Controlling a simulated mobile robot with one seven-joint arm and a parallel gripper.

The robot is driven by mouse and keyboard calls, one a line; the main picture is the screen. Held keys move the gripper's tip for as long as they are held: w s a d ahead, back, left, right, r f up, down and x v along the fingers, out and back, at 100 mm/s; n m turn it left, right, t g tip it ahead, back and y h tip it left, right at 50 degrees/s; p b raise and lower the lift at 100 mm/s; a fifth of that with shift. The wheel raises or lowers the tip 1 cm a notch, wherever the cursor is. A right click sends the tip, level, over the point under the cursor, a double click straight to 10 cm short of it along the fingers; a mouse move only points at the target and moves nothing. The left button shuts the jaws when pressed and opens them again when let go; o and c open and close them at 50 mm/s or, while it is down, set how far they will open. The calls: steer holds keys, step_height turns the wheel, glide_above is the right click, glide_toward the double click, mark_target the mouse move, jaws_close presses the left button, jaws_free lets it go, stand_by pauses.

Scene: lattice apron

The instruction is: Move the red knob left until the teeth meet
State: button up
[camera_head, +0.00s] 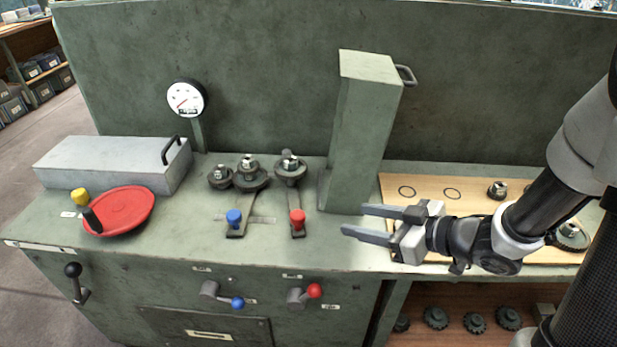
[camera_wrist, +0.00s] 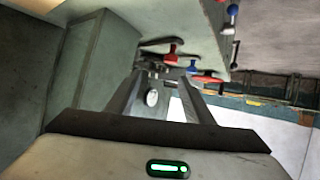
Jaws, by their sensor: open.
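The red knob (camera_head: 297,217) stands upright on a slotted lever on the bench top, with a dark gear (camera_head: 290,170) behind it. Left of that gear are a middle gear (camera_head: 250,178) and a smaller gear (camera_head: 220,177). A narrow gap seems to show between the right and middle gears; I cannot tell if teeth touch. The red knob also shows in the wrist view (camera_wrist: 171,52). My gripper (camera_head: 353,220) is open and empty, right of the red knob and in front of the green post, its fingers pointing left.
A blue knob (camera_head: 234,217) stands left of the red one. A tall green post (camera_head: 358,140) rises behind my gripper. A red dish (camera_head: 125,212) and grey box (camera_head: 110,165) lie left. Red-ended (camera_head: 314,291) and blue-ended (camera_head: 238,302) handles project from the front panel. A wooden board (camera_head: 430,190) lies right.

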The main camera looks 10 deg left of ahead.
mark_target(300, 215)
steer(key=shift+y, duration=0.4)
steer(key=b+x, duration=0.1)
steer(key=x, duration=0.5)
steer(key=s+b+x, duration=0.1)
steer(key=b+x, duration=0.1)
steer(key=x, duration=0.3)
steer(key=s+a+b+x, duration=0.1)
steer(key=b+x, duration=0.1)
steer(key=x, duration=0.4)
steer(key=shift+w+a+f, duration=0.1)
steer(key=shift+a+f, duration=0.25)
steer(key=shift+f, duration=0.1)
jaws_close()
